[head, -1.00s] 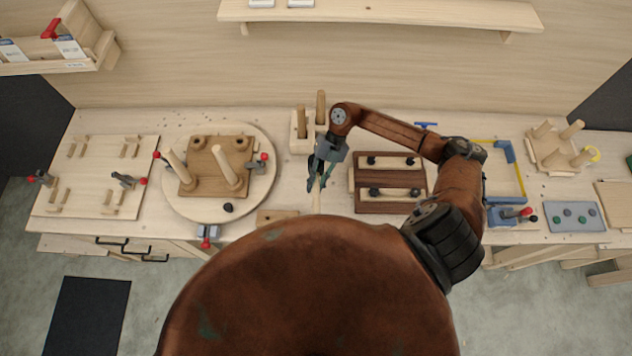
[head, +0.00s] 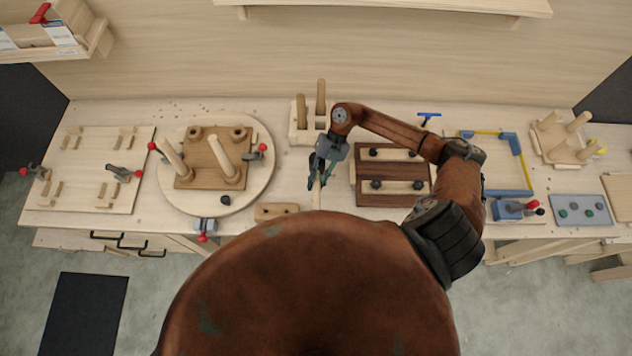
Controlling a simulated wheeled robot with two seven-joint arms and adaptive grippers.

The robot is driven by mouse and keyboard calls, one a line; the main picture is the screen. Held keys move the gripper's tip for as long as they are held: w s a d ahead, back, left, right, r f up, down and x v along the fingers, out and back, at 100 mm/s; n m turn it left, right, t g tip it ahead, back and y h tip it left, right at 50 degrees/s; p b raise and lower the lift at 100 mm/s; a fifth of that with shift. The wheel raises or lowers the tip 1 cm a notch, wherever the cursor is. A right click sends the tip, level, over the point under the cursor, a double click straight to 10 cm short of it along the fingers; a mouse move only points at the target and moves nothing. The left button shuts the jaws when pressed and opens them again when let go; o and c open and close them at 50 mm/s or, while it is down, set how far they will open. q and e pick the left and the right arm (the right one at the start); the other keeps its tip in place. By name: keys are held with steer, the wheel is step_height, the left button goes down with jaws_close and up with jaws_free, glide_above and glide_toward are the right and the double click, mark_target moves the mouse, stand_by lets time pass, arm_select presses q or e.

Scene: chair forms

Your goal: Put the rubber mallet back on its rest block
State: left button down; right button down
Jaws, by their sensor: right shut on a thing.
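My right gripper (head: 316,183) points down over the front middle of the bench, shut on the pale wooden handle (head: 317,197) of what looks like the mallet. The handle runs toward the bench's front edge. Its lower end and the mallet head are hidden behind my own brown body, so I cannot tell whether it touches the bench. A small light wood block (head: 277,211) with two dark spots lies left of the handle, at the front edge; it may be the rest block, but I cannot be sure. My left gripper is not in view.
A dark wood fixture (head: 392,200) with black knobs stands close right of the gripper. A round board (head: 190,207) with upright pegs is at left. A pegged block (head: 300,137) stands behind. A blue-cornered frame (head: 524,160) is at right.

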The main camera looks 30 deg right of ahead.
steer(key=shift+f, duration=0.3)
steer(key=shift+f+b, duration=1.6)
steer(key=shift+f, duration=0.4)
steer(key=c, duration=1.8)
jaws_free()
steer(key=shift+o, duration=0.2)
steer(key=shift+f, duration=0.1)
steer(key=shift+d, duration=0.1)
steer(key=v, duration=1.2)
